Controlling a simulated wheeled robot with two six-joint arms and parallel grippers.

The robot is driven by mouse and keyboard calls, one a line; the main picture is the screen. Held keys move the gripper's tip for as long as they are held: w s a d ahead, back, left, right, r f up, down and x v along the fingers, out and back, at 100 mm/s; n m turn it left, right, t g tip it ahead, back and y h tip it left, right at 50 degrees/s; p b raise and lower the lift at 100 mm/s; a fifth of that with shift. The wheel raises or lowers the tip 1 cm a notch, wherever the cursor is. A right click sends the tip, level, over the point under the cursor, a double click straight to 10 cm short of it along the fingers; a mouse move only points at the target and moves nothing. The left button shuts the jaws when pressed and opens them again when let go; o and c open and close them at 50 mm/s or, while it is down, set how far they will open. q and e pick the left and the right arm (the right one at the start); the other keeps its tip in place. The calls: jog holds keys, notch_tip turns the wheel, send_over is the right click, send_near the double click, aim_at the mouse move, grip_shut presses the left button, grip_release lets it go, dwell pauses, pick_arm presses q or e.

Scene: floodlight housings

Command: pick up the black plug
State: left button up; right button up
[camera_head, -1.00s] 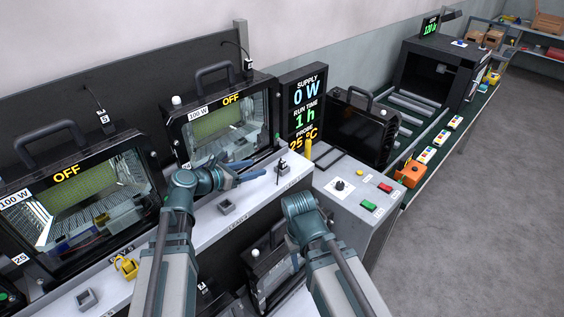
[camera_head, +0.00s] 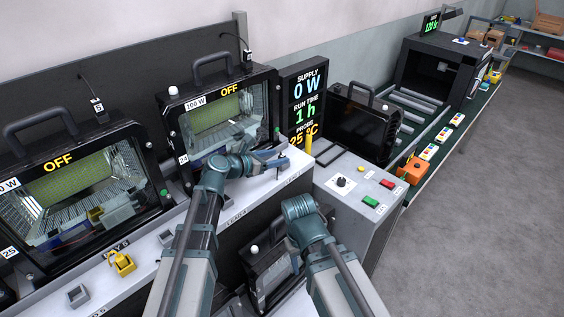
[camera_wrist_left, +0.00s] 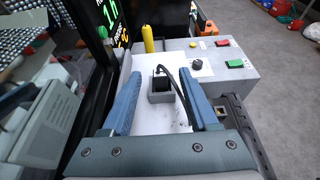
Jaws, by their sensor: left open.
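The black plug (camera_wrist_left: 160,83) sits in a small grey square holder (camera_wrist_left: 161,97) on the white bench top in the left wrist view, with a thin black cable curving off to the right. My left gripper (camera_wrist_left: 160,76) is open, with one blue finger on each side of the holder and gaps between. In the head view my left gripper (camera_head: 284,161) points right, low over the bench near its right end, and mostly hides the plug. My right arm shows in the head view, but its gripper is hidden.
Floodlight housings (camera_head: 226,120) stand along the back of the bench (camera_head: 145,252). A yellow post (camera_head: 308,145) rises near the display (camera_head: 303,110). A control box (camera_head: 350,190) with buttons stands to the right. A yellow plug (camera_head: 122,263) and an empty grey holder (camera_head: 78,296) are at lower left.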

aim_at(281, 156)
pick_arm(q)
jog(key=b+x, duration=0.1)
jog(key=x, duration=0.2)
jog(key=shift+w+d+f, duration=0.1)
grip_shut()
